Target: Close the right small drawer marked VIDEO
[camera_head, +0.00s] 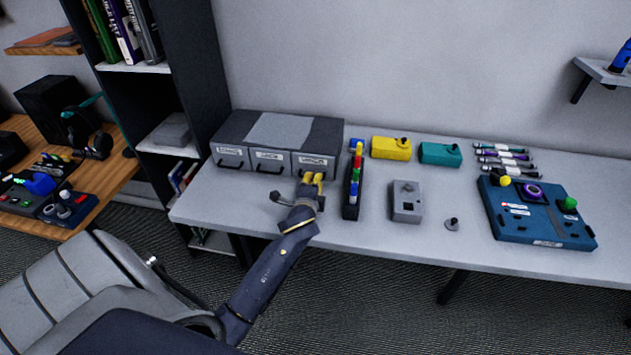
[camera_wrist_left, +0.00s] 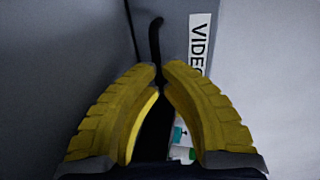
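The grey drawer unit (camera_head: 285,131) stands at the back left of the table, with three small labelled drawers side by side. The right drawer (camera_head: 313,165) has a white label, which reads VIDEO in the left wrist view (camera_wrist_left: 199,42). Its black handle (camera_wrist_left: 155,45) runs down behind my fingertips there. I cannot tell whether the drawer sticks out a little. My left gripper (camera_head: 313,181) is at the front of this drawer, its yellow fingertips almost together (camera_wrist_left: 163,80). I cannot see it gripping the handle. My right gripper is not in view.
A long black rack (camera_head: 353,183) with coloured pieces stands close to the right of my left gripper. Yellow (camera_head: 391,148) and teal (camera_head: 440,154) boxes, a grey box (camera_head: 407,202) and a blue control panel (camera_head: 535,212) lie further right.

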